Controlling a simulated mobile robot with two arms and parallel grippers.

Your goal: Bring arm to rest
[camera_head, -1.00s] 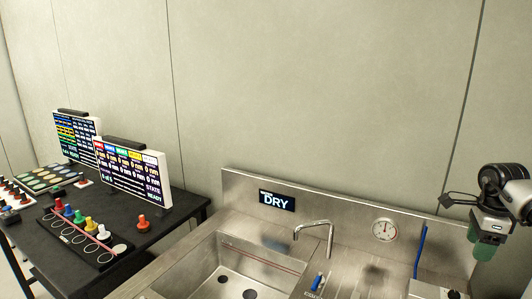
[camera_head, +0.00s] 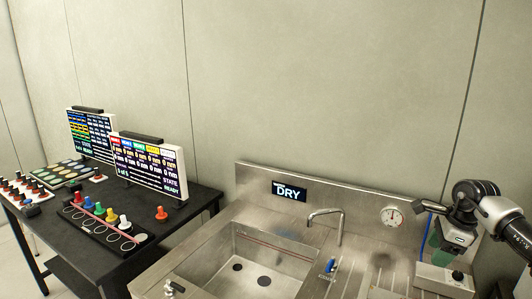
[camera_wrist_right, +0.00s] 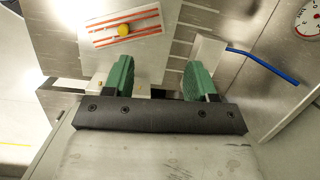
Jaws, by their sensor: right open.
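My right gripper (camera_wrist_right: 153,80) shows in the right wrist view with its two green fingers apart and nothing between them. In the head view my right arm comes in at the right edge, and the gripper (camera_head: 432,238) hangs over the right end of the steel sink unit. My left gripper is in neither view.
The steel sink (camera_head: 262,262) has a faucet (camera_head: 325,214), a DRY display (camera_head: 289,192) and a round gauge (camera_head: 391,216). A black table (camera_head: 190,207) at left carries two screens and several coloured pegs.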

